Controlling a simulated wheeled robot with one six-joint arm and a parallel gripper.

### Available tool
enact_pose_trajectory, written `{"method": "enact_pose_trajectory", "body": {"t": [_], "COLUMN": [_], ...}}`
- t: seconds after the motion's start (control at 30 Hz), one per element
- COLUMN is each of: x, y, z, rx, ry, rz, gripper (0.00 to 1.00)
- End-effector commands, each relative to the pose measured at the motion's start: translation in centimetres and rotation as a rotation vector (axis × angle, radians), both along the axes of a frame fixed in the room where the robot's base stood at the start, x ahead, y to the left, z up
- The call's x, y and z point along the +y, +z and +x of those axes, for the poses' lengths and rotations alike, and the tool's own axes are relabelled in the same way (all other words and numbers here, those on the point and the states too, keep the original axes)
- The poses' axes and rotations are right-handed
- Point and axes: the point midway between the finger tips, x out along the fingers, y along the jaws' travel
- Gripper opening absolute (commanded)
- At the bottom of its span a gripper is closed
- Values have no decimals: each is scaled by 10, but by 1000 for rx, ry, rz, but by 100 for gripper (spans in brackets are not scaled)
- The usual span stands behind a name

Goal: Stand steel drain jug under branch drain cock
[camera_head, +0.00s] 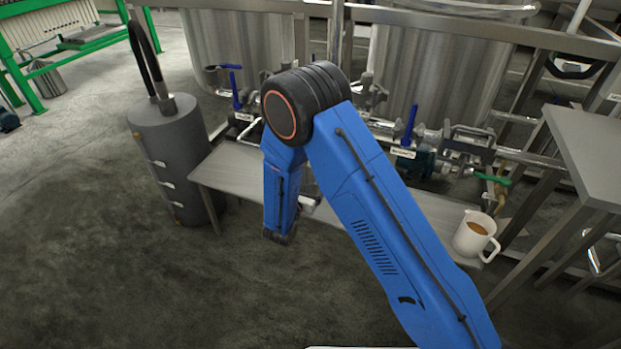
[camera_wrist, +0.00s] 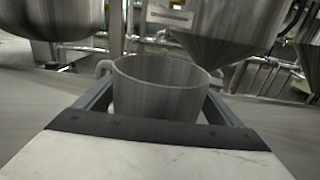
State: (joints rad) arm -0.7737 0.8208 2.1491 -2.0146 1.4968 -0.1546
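The steel drain jug (camera_wrist: 160,90) is a grey, open-topped vessel with a side handle, close in front of the wrist camera. It looks upright. My gripper (camera_wrist: 160,100) has one finger on each side of it, and both appear to touch its walls. The jug looks sharp while the surroundings are blurred. In the head view my blue arm reaches down over the low bench, and the jug and fingertips are hidden. A small green-handled cock (camera_head: 491,179) sits on the pipework at the right; I cannot tell whether it is the branch drain cock.
A white jug (camera_head: 475,236) with brown liquid stands at the right end of the low steel bench (camera_head: 215,172). Blue-handled valves (camera_head: 409,125) line the pipes under the tanks. A grey cylinder (camera_head: 178,155) stands left of the bench. A steel table (camera_head: 590,150) is at right.

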Motion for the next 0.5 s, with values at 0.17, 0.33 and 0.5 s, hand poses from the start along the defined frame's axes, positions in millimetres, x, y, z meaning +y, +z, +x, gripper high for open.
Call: {"method": "enact_pose_trajectory", "body": {"t": [0.17,0.33,0.5], "x": [0,5,16], "y": [1,2,3], "z": [0,-12,-41], "rx": [0,1,1], "ry": [0,2,4], "rz": [0,-1,-2], "gripper": [88,88,88]}}
